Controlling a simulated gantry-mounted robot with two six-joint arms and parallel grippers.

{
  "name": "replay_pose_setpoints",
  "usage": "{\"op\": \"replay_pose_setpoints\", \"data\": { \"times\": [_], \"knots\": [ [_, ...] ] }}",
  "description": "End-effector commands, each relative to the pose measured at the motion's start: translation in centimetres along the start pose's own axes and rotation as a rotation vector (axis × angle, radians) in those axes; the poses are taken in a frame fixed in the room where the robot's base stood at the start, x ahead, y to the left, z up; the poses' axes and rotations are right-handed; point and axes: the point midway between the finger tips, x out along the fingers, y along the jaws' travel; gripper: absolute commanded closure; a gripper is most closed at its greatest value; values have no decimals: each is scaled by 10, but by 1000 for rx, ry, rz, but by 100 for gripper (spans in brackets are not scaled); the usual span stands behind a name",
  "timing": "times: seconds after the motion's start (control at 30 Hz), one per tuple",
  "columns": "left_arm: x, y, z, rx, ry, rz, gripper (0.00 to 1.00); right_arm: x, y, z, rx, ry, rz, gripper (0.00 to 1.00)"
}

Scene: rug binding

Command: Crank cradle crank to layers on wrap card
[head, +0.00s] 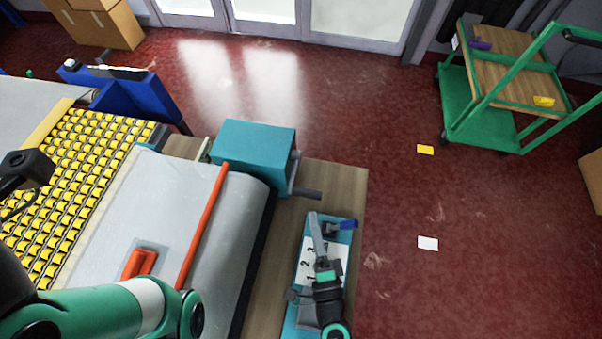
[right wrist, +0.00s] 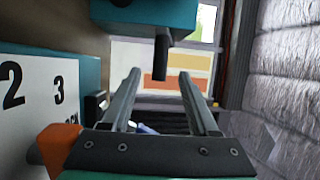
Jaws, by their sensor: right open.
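The cradle's teal housing (head: 255,155) stands beside the grey roll. A dark crank handle (head: 306,193) sticks out of its right side. In the right wrist view the dark handle (right wrist: 160,58) hangs below the teal housing (right wrist: 150,14), ahead of the fingers and in line with the gap between them. My right gripper (right wrist: 162,85) is open and empty, apart from the handle. In the head view my right gripper (head: 318,222) is over the teal panel. A white card with printed numbers (head: 306,262) is partly hidden by it; 2 and 3 show in the wrist view (right wrist: 40,100). My left gripper is not visible.
The grey rug roll (head: 150,200) carries an orange bar (head: 203,225) and an orange-handled tool (head: 140,262). A blue lever (head: 343,225) sits at the panel's far end, close to the right fingers. A green cart (head: 482,112) stands far right. Red floor is mostly open.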

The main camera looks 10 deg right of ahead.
Motion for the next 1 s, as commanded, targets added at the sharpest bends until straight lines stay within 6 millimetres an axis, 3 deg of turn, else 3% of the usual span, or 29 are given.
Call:
{"op": "replay_pose_setpoints", "data": {
  "times": [0.17, 0.53, 0.7, 0.93, 1.0],
  "knots": [
    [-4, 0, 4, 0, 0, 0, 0, 25, 0, -1, 1, 5, -4, 39],
    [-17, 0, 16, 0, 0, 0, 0, 101, 1, 0, 1, 2, -2, 39],
    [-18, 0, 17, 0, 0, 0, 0, 114, 0, -1, 0, 1, -1, 39],
    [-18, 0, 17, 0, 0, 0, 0, 114, 0, 0, 0, 1, -1, 39],
    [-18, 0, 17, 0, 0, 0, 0, 114, 0, 0, 0, 1, -1, 52]
  ]
}}
